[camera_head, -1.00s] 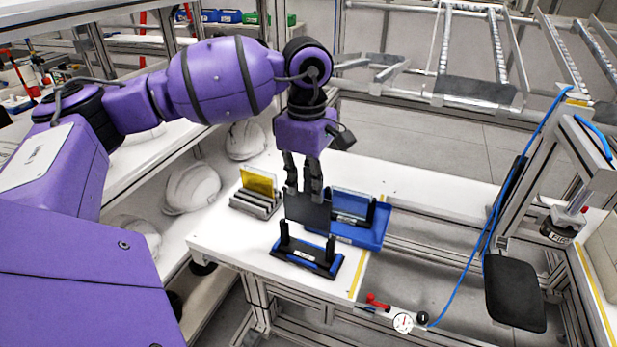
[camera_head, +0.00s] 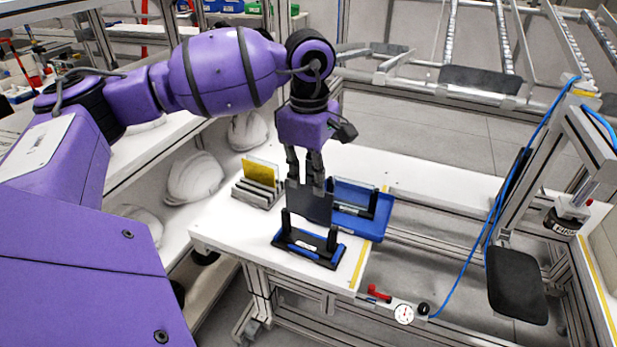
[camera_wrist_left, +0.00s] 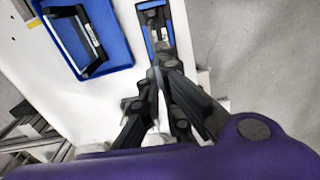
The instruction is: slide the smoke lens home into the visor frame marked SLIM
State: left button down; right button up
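My left gripper (camera_head: 306,180) is shut on the dark smoke lens (camera_head: 310,204) and points down. The lens hangs upright between the two black posts of a visor frame (camera_head: 308,249). This black frame with blue parts lies near the front edge of the white table. I cannot tell whether the lens touches the posts, and I read no SLIM mark. In the left wrist view the frame (camera_wrist_left: 150,6) is beyond the fingers (camera_wrist_left: 164,68), which hide much of it and the lens. My right gripper is not in view.
A blue tray (camera_head: 379,224) with a second black frame (camera_head: 350,211) stands just behind and right. A grey rack (camera_head: 254,195) with a yellow lens (camera_head: 257,172) stands at the left. White helmet shells (camera_head: 194,178) lie on the shelf beyond. A gauge (camera_head: 403,313) sits at the front.

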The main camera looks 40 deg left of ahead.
aim_at(308, 218)
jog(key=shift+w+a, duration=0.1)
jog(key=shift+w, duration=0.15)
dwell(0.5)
pick_arm(q)
jog(key=shift+f, duration=0.45)
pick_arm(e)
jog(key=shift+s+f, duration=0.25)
pick_arm(q)
jog(key=shift+f+b, duration=0.5)
jog(key=shift+f, duration=0.1)
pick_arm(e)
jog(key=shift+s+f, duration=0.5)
pick_arm(q)
jog(key=shift+f, duration=0.4)
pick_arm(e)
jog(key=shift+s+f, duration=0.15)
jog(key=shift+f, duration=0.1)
pick_arm(q)
jog(key=shift+f+b, duration=0.5)
jog(key=shift+f, duration=0.05)
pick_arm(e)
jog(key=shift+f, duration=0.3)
pick_arm(q)
jog(key=shift+f+b, duration=0.3)
jog(key=shift+f, duration=0.3)
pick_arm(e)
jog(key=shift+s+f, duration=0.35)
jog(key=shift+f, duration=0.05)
